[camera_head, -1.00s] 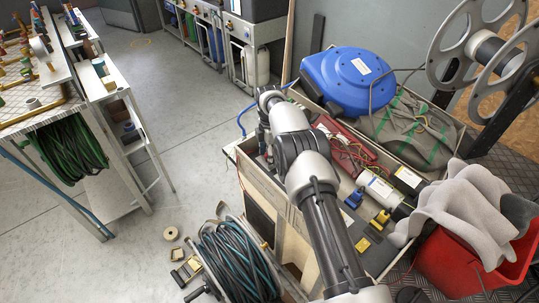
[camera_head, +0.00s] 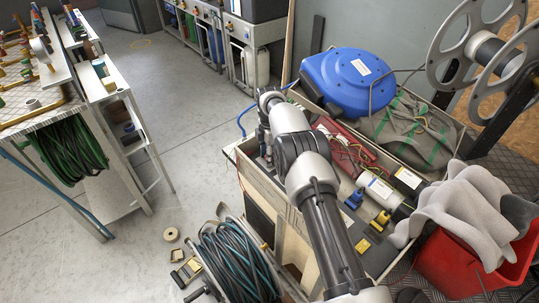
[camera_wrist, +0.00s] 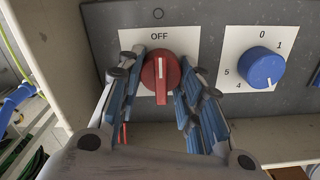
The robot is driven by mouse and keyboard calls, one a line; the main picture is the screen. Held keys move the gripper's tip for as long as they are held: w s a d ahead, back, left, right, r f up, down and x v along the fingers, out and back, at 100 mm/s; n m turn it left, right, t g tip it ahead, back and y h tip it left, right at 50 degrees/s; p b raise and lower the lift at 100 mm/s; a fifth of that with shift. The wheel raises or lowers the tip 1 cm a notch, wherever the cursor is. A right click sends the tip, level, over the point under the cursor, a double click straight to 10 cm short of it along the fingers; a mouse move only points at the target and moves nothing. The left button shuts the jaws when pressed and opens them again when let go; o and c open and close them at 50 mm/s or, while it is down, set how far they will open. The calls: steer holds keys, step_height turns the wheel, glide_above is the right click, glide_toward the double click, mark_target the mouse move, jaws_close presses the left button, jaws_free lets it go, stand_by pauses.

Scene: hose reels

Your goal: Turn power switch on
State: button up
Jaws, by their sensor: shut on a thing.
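The power switch (camera_wrist: 160,78) is a red rotary knob on a white plate marked OFF, on a dark panel in the wrist view. Its pale pointer line stands about upright, toward the OFF label. My gripper (camera_wrist: 163,92) has its blue-padded fingers on both sides of the red knob, shut on it. In the head view my arm reaches over the cart, and the switch is hidden there.
A blue rotary knob (camera_wrist: 261,66) with numbers sits right of the switch on the same panel.

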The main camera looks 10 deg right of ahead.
steer(key=m, duration=0.4)
steer(key=shift+w+m, duration=0.1)
steer(key=shift+m, duration=0.3)
steer(key=m, duration=0.4)
steer(key=shift+w+m, duration=0.1)
steer(key=shift+m, duration=0.2)
steer(key=m, duration=0.4)
steer(key=shift+d+m, duration=0.15)
steer(key=shift+m, duration=2.05)
steer(key=o, duration=1.1)
steer(key=shift+c, duration=0.2)
steer(key=shift+w+r, duration=0.1)
step_height(320, 180, up, 12)
